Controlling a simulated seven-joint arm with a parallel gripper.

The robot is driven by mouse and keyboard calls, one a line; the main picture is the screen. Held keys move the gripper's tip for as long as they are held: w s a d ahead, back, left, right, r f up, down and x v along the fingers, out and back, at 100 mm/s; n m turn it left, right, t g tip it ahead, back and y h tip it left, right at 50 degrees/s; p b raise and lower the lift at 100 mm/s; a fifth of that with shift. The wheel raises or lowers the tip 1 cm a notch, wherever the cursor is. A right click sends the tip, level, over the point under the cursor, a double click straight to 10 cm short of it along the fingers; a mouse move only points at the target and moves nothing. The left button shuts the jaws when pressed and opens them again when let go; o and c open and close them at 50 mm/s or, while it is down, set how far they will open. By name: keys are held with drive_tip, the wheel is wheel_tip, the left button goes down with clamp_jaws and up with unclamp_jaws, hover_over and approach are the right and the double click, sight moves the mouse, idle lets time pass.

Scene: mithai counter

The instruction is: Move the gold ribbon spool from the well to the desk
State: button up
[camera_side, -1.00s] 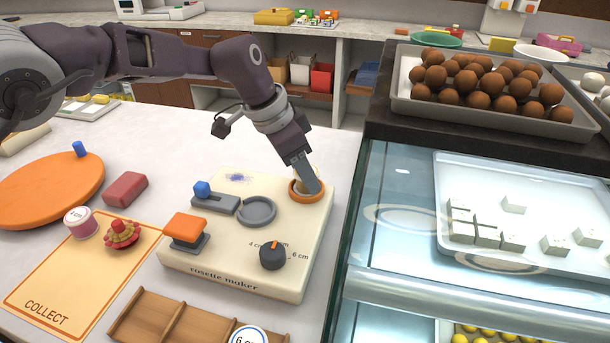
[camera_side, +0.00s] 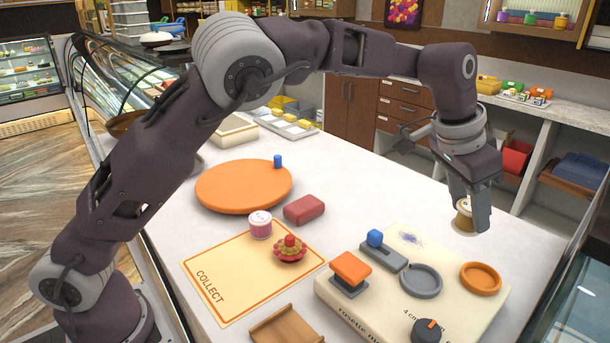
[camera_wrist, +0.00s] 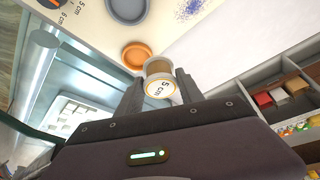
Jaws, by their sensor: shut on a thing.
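The gold ribbon spool (camera_side: 463,216) is between the fingers of my gripper (camera_side: 472,218), which is shut on it. In the wrist view its white end label (camera_wrist: 159,89) reads "5 cm". I hold it beyond the back edge of the cream rosette maker (camera_side: 355,306), over the white desk (camera_side: 385,182); whether it touches the desk I cannot tell. The orange ring-shaped well (camera_side: 481,291) at the maker's back right corner looks empty. It also shows in the wrist view (camera_wrist: 127,62), close to the spool.
The maker carries a grey ring (camera_side: 421,293), an orange press (camera_side: 350,268), a blue-tipped slider (camera_side: 375,238) and a dial (camera_side: 427,331). A rosette (camera_side: 290,250) and pink spool (camera_side: 260,225) sit on the collect mat (camera_side: 225,295). The desk behind the maker is clear.

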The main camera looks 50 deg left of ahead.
drive_tip(key=s+a+f+n+y, duration=0.1)
drive_tip(key=s+a+n+y, duration=0.2)
drive_tip(key=a+n, duration=0.55)
drive_tip(key=s+a+f+n+y, duration=0.1)
drive_tip(key=s+a+n+y, duration=0.3)
drive_tip(key=a, duration=0.8)
drive_tip(key=shift+n+h, duration=0.75)
drive_tip(key=shift+h, duration=0.15)
drive_tip(key=f, duration=1)
drive_tip(key=shift+w+a+f, duration=0.1)
drive_tip(key=shift+a+f, duration=0.15)
drive_tip(key=shift+a, duration=0.05)
drive_tip(key=shift+f, duration=0.15)
drive_tip(key=o, duration=1.4)
